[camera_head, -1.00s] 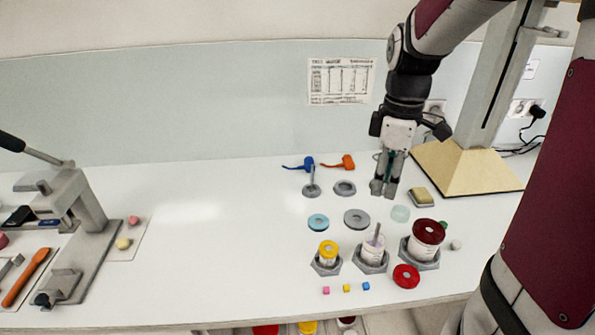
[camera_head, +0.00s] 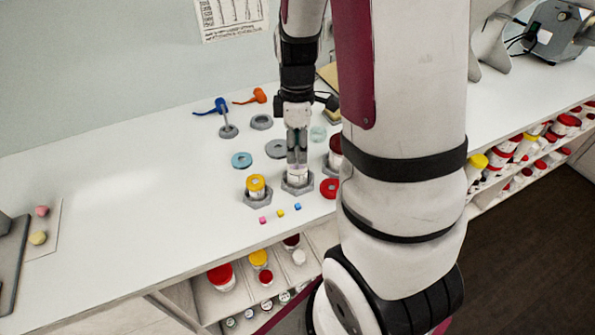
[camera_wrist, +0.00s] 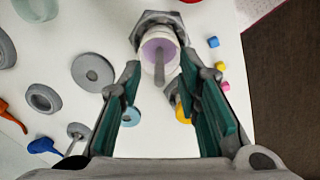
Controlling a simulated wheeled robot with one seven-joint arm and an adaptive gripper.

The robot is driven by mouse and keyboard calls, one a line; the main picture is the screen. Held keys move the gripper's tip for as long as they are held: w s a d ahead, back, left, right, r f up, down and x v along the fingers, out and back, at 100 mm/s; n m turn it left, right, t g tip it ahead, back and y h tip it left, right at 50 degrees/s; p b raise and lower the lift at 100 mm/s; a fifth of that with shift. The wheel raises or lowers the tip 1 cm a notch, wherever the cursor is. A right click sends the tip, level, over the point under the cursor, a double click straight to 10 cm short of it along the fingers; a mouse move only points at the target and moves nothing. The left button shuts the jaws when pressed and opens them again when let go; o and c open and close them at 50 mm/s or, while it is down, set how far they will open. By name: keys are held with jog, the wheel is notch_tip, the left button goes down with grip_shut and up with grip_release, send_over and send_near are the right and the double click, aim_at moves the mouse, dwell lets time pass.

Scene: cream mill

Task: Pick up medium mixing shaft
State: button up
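A grey mixing shaft (camera_wrist: 159,70) stands up out of an open white jar (camera_wrist: 149,60) with a purple inside, in the wrist view. The jar sits in a grey hexagonal holder (camera_head: 297,187), the middle one of the row. My gripper (camera_head: 297,157) points down just above this jar; in the head view its fingers hide the shaft. In the wrist view my gripper (camera_wrist: 160,72) is open, with the shaft between its fingertips and a gap on both sides. Another thin shaft stands in a round grey base (camera_head: 228,131) behind; I cannot tell its size.
A red ring (camera_head: 329,188), grey disc (camera_head: 278,148), blue ring (camera_head: 241,159) and small cubes (camera_head: 281,213) lie around. The left table is mostly clear.

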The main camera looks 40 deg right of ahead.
jog(key=shift+f, duration=0.85)
jog(key=shift+c, duration=0.6)
grip_shut()
jog(key=shift+r, duration=0.1)
notch_tip(320, 180, up, 10)
jog(key=p, duration=0.6)
jog(key=shift+f, duration=0.2)
